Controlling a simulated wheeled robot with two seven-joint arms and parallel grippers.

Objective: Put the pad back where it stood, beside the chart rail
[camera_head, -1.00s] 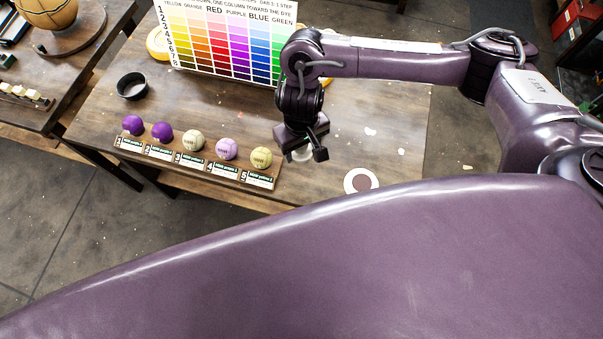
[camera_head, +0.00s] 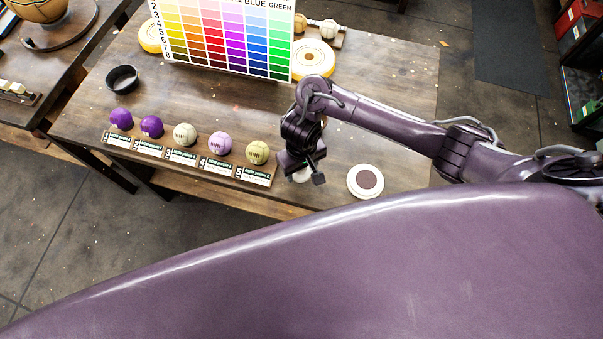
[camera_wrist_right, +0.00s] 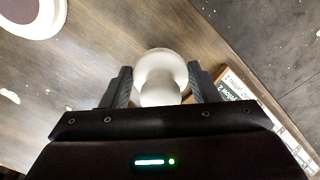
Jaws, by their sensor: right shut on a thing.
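The pad, a white round piece with a knob (camera_wrist_right: 160,82), is between the fingers of my right gripper (camera_wrist_right: 160,90) in the right wrist view. In the head view my right gripper (camera_head: 303,178) hangs near the table's front edge, right of the ball row. Only a sliver of the white pad (camera_head: 302,174) shows under it. I cannot tell if the pad touches the table. The colour chart (camera_head: 225,40) stands at the back of the table, its top cut off; I cannot make out a separate rail. My left gripper is not in view.
Several balls (camera_head: 185,134) sit behind labels on the left. A white dish with a brown centre (camera_head: 366,181) is just right of the gripper. A yellow-rimmed disc (camera_head: 312,62) lies beside the chart. The table's middle (camera_head: 215,105) is clear.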

